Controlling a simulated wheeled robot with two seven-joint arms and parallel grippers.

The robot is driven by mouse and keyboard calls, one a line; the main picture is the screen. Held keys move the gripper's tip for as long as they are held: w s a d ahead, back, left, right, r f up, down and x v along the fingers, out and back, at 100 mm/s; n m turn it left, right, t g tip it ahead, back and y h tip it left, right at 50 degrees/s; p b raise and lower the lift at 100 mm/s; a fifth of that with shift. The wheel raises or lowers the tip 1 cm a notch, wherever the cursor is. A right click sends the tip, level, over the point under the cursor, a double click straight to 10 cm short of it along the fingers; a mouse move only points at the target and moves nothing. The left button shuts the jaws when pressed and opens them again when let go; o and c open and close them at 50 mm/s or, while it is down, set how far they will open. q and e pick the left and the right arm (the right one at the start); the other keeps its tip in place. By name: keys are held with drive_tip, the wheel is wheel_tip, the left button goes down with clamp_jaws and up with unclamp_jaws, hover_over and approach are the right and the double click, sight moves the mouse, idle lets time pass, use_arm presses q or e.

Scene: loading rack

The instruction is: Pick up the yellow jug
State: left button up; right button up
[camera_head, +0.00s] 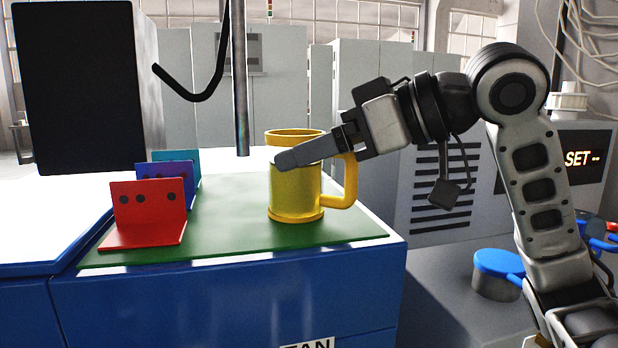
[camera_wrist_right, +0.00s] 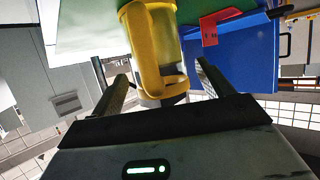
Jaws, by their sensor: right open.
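The yellow jug (camera_head: 295,195) stands upright on the green mat (camera_head: 235,222) on top of the blue cabinet, its handle to the right. My right gripper (camera_head: 285,160) reaches in from the right at the height of the jug's upper part, and a finger crosses in front of the jug just below its rim. In the right wrist view, the jug (camera_wrist_right: 152,50) lies ahead between the two spread fingers of the right gripper (camera_wrist_right: 160,85), its handle toward the camera. The gripper is open; contact with the jug cannot be told. My left gripper is not in view.
A vertical metal pole (camera_head: 240,90) and a black hook (camera_head: 200,90) hang behind. A blue-lidded container (camera_head: 497,268) sits at the lower right.

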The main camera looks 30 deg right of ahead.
drive_tip(key=shift+w+a+f, duration=0.1)
drive_tip(key=shift+w+a, duration=0.05)
drive_tip(key=shift+w, duration=0.1)
drive_tip(key=c, duration=1.2)
drive_tip(key=shift+c, duration=0.2)
